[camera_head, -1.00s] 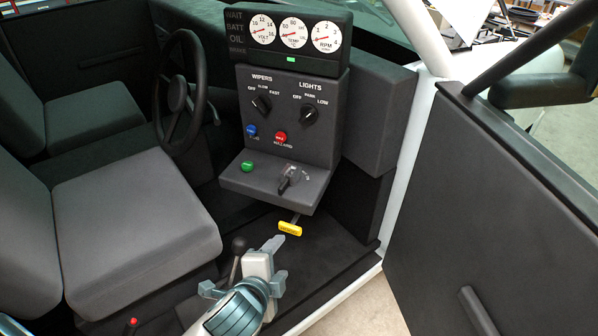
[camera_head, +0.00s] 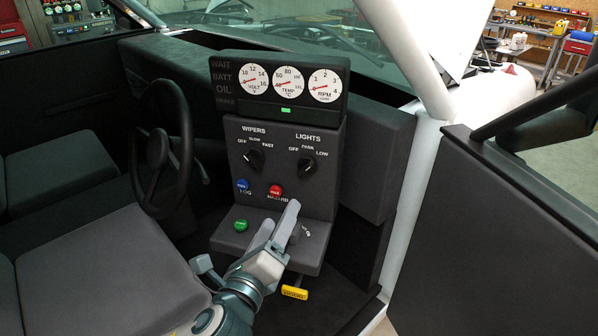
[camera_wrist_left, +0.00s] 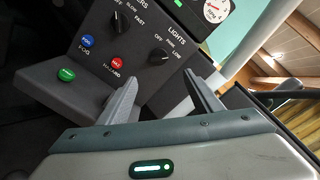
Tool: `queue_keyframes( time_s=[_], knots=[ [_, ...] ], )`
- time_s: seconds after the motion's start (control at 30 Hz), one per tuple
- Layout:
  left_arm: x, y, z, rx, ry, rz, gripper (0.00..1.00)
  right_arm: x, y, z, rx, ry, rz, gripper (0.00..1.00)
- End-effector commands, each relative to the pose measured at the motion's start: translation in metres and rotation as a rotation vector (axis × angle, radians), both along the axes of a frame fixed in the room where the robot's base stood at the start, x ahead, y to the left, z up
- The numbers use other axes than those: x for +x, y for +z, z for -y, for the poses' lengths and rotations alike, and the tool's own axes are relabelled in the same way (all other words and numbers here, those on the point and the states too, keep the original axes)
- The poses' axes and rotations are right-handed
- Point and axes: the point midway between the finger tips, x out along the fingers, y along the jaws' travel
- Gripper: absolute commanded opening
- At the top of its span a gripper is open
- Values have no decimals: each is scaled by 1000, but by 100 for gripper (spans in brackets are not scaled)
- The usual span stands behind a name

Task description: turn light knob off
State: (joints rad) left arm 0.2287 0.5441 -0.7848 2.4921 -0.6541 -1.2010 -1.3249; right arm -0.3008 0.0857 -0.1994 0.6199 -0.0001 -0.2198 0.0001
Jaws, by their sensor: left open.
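The black lights knob (camera_head: 307,164) is on the upright dash panel, under the LIGHTS label with OFF, PARK and LOW marks. It seems to point toward the upper right, away from OFF; the exact mark is hard to tell. It also shows in the left wrist view (camera_wrist_left: 158,55), ahead of the fingers. My left gripper (camera_head: 279,213) is open and empty, in front of the lower dash and below the lights knob, apart from it. In the left wrist view its two fingers (camera_wrist_left: 162,92) are spread toward the panel. My right gripper is not in view.
The wipers knob (camera_head: 252,158) is left of the lights knob. A blue button (camera_head: 242,185), red hazard button (camera_head: 275,190) and green button (camera_head: 240,225) sit lower. A yellow handle (camera_head: 294,292) hangs below the dash. The steering wheel (camera_head: 160,150) is left; the open door (camera_head: 500,240) is right.

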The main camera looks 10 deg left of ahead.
Motion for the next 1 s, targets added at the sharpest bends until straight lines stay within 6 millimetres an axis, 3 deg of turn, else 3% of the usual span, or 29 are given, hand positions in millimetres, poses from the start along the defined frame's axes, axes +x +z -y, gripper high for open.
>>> queue_keyframes(
  time_s=[0.23, 0.47, 0.63, 1.0],
  knots=[
    [3, 0, 0, -2, 1, -1, 59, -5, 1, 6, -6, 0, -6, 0],
    [20, 2, 1, -1, 1, -1, 59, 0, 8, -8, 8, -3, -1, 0],
    [46, 3, 2, 0, 2, -1, 59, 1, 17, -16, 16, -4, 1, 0],
    [112, 3, 7, -2, 2, -2, 59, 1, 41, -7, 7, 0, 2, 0]
  ],
)
